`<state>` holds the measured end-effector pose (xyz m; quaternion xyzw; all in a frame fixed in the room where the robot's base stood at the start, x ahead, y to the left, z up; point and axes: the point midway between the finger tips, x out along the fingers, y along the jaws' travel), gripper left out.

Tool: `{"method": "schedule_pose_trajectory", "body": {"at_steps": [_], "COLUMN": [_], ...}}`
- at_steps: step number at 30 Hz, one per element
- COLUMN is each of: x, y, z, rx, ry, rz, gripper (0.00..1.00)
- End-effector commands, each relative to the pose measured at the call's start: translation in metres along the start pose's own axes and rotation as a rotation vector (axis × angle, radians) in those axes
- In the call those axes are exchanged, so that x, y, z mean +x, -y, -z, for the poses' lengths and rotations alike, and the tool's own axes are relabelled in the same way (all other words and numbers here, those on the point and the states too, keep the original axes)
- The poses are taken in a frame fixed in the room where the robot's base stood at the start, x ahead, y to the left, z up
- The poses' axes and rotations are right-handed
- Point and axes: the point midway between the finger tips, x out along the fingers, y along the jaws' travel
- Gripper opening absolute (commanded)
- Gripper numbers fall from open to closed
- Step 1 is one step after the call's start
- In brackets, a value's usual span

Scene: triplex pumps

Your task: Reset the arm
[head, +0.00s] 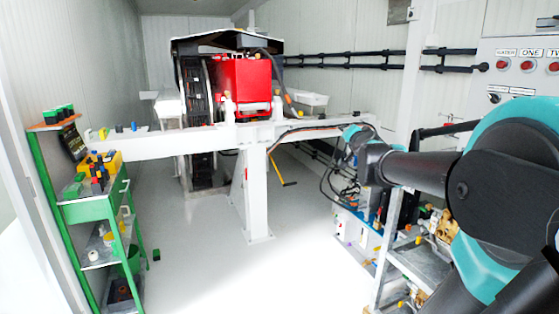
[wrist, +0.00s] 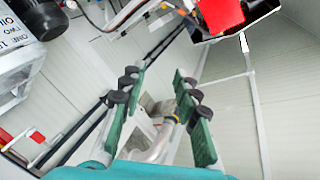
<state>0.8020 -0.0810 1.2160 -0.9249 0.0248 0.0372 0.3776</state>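My arm (head: 420,170), black and teal, reaches in from the right side of the head view. Its far end is near the white beam, and the fingers cannot be made out clearly there. In the wrist view my gripper (wrist: 160,74) shows two green fingers with dark round pads. The fingers stand well apart with nothing held between them. The wall and some pale and metal parts show beyond the gap, at a distance I cannot tell.
A white beam (head: 170,143) crosses the room, with a red machine (head: 242,84) behind it. A green cart (head: 85,212) stands at left. A metal shelf (head: 420,262) with parts stands below my arm. A control panel (head: 520,70) is at upper right. The middle floor is clear.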

Motion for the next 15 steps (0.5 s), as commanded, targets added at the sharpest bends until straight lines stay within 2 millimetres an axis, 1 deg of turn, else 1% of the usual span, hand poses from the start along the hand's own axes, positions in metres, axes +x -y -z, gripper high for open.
{"method": "schedule_pose_trajectory", "body": {"at_steps": [1,2,3,5,6,8,9,11,12,14,15], "x": [-0.009,-0.015,-0.023,-0.038,-0.049,-0.068,-0.082,-0.103,-0.119,-0.144,-0.162], "y": [-0.010,-0.016,-0.026,-0.042,-0.054,-0.074,-0.087,-0.110,-0.125,-0.149,-0.165], "z": [-0.033,-0.052,-0.077,-0.113,-0.135,-0.167,-0.186,-0.214,-0.231,-0.254,-0.267], "rx": [-0.053,-0.085,-0.127,-0.190,-0.231,-0.290,-0.329,-0.386,-0.423,-0.477,-0.511], "ry": [0.079,0.126,0.189,0.282,0.342,0.430,0.488,0.573,0.629,0.711,0.762], "rz": [-0.002,-0.006,-0.012,-0.026,-0.039,-0.062,-0.080,-0.110,-0.133,-0.172,-0.201], "gripper": [0.31,0.31,0.31,0.31,0.31,0.31,0.31,0.31,0.31,0.31,0.31]}}
